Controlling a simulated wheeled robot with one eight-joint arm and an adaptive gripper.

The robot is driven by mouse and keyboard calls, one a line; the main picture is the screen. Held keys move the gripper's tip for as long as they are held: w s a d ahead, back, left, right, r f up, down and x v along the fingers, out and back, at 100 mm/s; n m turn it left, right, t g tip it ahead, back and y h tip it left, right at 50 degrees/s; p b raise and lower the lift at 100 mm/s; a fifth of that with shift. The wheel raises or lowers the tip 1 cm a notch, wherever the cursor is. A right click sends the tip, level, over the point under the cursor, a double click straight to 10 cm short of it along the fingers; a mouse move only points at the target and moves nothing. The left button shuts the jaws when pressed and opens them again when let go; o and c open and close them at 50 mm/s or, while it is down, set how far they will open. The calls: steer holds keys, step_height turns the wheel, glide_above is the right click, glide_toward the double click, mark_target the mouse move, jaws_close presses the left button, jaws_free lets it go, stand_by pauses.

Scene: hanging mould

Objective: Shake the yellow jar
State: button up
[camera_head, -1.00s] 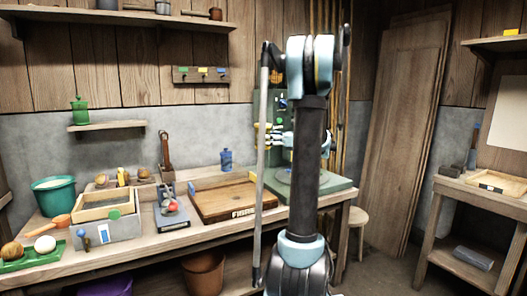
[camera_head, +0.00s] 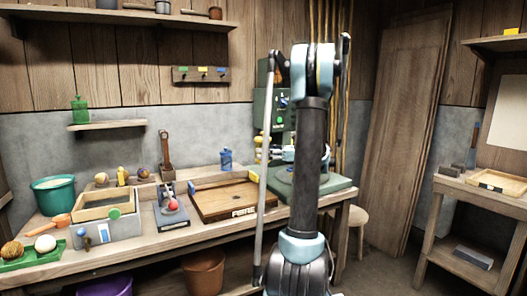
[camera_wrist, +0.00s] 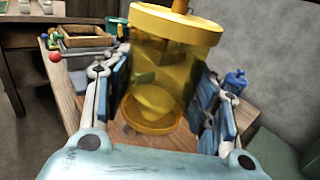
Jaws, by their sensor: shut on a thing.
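The yellow jar (camera_wrist: 158,80) fills the middle of the wrist view. It is see-through, with a wide opaque yellow lid (camera_wrist: 176,28) and a knob or stem on top. It leans slightly in the picture. My gripper (camera_wrist: 163,88) is shut on the jar, with blue finger pads on both its sides. The jar is above the wooden bench (camera_wrist: 65,92). A paler shape shows inside the jar, but I cannot tell what it is. In the head view my arm mostly hides the gripper and jar.
On the bench stand a blue jar (camera_head: 226,159), a wooden tray (camera_head: 222,201), a grey box with a wooden frame (camera_head: 105,230) and a teal bucket (camera_head: 54,193). A green jar (camera_head: 79,109) stands on a small shelf. A green machine (camera_head: 318,184) stands behind my arm.

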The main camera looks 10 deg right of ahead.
mark_target(264, 137)
steer(key=shift+r, duration=3.55)
steer(key=shift+f, duration=0.1)
step_height(264, 137, down, 7)
steer(key=shift+r, duration=0.1)
step_height(264, 137, up, 7)
